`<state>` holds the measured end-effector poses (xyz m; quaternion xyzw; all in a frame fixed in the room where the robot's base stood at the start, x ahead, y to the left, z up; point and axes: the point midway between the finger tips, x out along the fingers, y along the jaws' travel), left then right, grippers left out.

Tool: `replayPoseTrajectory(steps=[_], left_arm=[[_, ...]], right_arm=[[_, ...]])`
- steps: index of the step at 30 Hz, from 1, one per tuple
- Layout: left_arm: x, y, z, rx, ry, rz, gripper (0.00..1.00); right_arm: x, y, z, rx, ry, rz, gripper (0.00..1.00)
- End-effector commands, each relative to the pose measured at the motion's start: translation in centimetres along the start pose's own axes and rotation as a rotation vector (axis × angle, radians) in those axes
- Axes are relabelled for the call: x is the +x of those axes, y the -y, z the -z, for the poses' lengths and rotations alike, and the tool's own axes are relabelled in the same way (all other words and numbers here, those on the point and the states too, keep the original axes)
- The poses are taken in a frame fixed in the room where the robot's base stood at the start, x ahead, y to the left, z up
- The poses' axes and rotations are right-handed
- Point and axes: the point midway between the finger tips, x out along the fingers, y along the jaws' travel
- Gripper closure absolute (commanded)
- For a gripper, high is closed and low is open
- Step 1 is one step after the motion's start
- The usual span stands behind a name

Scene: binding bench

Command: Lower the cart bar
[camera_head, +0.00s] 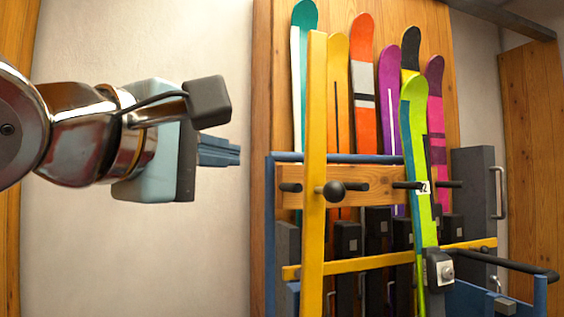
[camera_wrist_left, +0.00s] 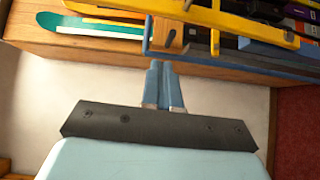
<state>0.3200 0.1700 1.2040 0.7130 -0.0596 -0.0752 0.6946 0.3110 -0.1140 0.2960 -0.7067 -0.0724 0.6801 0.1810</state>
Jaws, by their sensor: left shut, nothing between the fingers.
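The cart has a blue frame (camera_head: 269,215) holding skis. A long yellow bar (camera_head: 314,120) stands upright at its front left, with a black round knob (camera_head: 334,191) beside it at mid-height. A second yellow bar (camera_head: 350,265) runs across lower down. I cannot tell for certain which is the cart bar. My left gripper (camera_head: 238,154) is shut and empty, left of the upright bar and apart from it. In the left wrist view the shut fingers (camera_wrist_left: 164,66) point toward the blue rail (camera_wrist_left: 235,63), with a yellow bar (camera_wrist_left: 225,18) beyond. My right gripper is out of view.
Several colourful skis, including an orange one (camera_head: 362,60) and a lime one (camera_head: 415,150), stand against a wooden panel (camera_head: 277,50). A black handle (camera_head: 515,266) juts out at the lower right. The pale wall (camera_head: 140,250) below my left gripper is unobstructed.

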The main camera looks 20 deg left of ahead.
Motion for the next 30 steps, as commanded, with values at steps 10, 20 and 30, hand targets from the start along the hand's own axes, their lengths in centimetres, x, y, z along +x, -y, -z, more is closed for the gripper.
replayPoseTrajectory(steps=[10, 20, 30], left_arm=[[5.1, -0.1, -0.1, 0.002, 0.001, 0.003, 1.00], [11.1, -0.1, -1.2, 0.003, 0.003, 0.001, 1.00], [12.8, 0.0, -2.8, 0.000, 0.000, -0.001, 1.00]], right_arm=[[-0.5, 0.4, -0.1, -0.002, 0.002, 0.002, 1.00], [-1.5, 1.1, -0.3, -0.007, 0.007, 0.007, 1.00], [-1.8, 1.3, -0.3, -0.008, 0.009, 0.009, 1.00]])
